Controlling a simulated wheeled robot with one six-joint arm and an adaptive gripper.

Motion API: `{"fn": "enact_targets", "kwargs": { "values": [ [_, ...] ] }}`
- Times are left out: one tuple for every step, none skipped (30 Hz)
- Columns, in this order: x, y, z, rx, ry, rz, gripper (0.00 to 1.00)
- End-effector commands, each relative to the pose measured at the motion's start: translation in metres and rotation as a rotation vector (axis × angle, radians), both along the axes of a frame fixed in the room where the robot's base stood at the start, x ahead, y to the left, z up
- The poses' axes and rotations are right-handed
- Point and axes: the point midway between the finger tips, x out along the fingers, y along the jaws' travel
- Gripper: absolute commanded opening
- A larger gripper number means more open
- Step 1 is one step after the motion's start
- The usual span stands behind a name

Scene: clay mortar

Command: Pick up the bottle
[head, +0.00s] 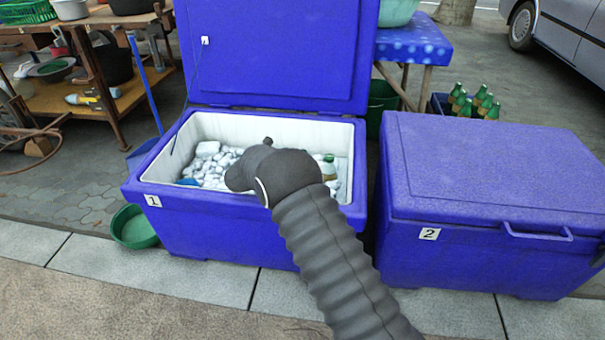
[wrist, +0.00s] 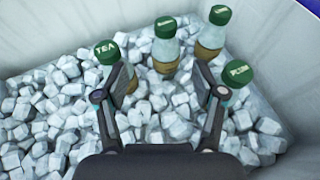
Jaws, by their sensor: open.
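Several bottles with green caps stand in the ice of open cooler 1 (head: 170,208). In the wrist view, one bottle (wrist: 165,47) shows between and beyond my fingertips, and another (wrist: 214,32) is farther right. A bottle with a cap reading TEA (wrist: 106,52) is partly hidden by my left finger. One with a cap reading PLUM (wrist: 237,73) is beside my right finger. My gripper (wrist: 162,85) is open and empty above the ice. In the head view my arm hides the gripper; one bottle (head: 329,168) shows to its right.
White cooler walls (wrist: 285,50) surround the ice (wrist: 60,110), and the raised lid (head: 275,50) stands behind. Closed cooler 2 (head: 490,180) is to the right. A green basin (head: 135,228) lies at the front left. A crate of green bottles (head: 470,103) stands behind cooler 2.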

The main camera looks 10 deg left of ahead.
Motion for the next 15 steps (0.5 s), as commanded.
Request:
{"fn": "enact_targets", "kwargs": {
  "values": [
    [0.004,-0.002,-0.004,-0.003,0.0,0.001,0.69],
    [0.008,-0.003,-0.005,-0.004,0.001,0.002,0.69],
    [0.013,-0.006,-0.007,-0.003,0.0,0.001,0.69],
    [0.017,-0.009,-0.01,-0.003,0.001,0.0,0.69],
    [0.022,-0.012,-0.012,-0.003,0.001,-0.001,0.69],
    [0.028,-0.014,-0.015,-0.002,0.0,-0.001,0.69],
    [0.033,-0.016,-0.017,-0.002,0.001,-0.001,0.69],
    [0.038,-0.018,-0.019,-0.002,0.001,-0.001,0.69],
    [0.044,-0.022,-0.022,-0.002,0.001,-0.001,0.69],
    [0.048,-0.024,-0.024,-0.002,0.001,-0.001,0.69],
    [0.052,-0.025,-0.026,-0.002,0.001,-0.001,0.69],
    [0.056,-0.027,-0.027,0.0,0.0,-0.001,0.69],
    [0.059,-0.028,-0.029,-0.002,0.001,-0.001,0.69],
    [0.062,-0.03,-0.03,-0.001,0.001,-0.001,0.69],
    [0.065,-0.031,-0.031,-0.001,0.001,-0.001,0.69]
  ]
}}
